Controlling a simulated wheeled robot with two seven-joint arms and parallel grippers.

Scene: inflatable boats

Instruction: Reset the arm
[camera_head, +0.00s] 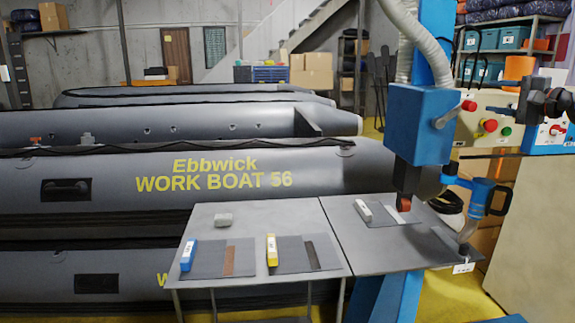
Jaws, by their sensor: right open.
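My right gripper (530,103), dark and partly cut off by the right edge, is in front of the control panel at the upper right. It looks open, with nothing visible between its fingers. It is clear of the tables, to the right of the blue machine head (420,122). My left gripper is not in view. Two grey tables (300,213) stand in front of the boats. A blue-and-white block (189,255), a yellow-and-white block (272,250) and a light block (363,210) lie on dark sheets.
Grey inflatable boats (110,190) fill the left and middle behind the tables. The blue machine column and a blue-handled tool (482,195) stand over the right table. The panel (485,125) carries red and green buttons. Yellow floor (465,300) shows at the lower right.

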